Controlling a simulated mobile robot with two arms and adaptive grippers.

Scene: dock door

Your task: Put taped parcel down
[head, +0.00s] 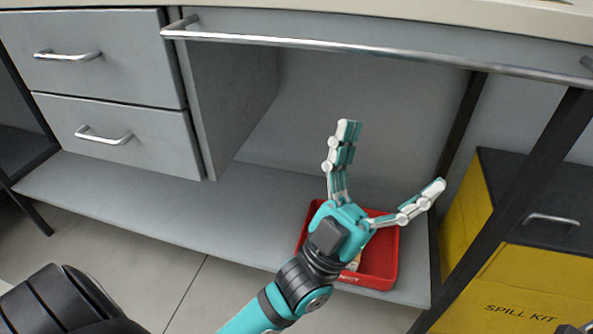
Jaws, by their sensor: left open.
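My left gripper (394,156) is open, with its two fingers spread wide and nothing between them. It is in front of the lower shelf, over a red tray (391,262) in the picture. A small pale tan thing (355,262) shows in the tray beside my wrist. It is mostly hidden, so I cannot tell whether it is the taped parcel. No other parcel is in view. My right gripper is not in view.
The tray stands at the right end of the grey lower shelf (130,197), which is bare to the left. Two drawers (100,85) and a metal rail (330,47) are above. A yellow spill kit box (510,285) stands right, behind a dark bench leg (505,205).

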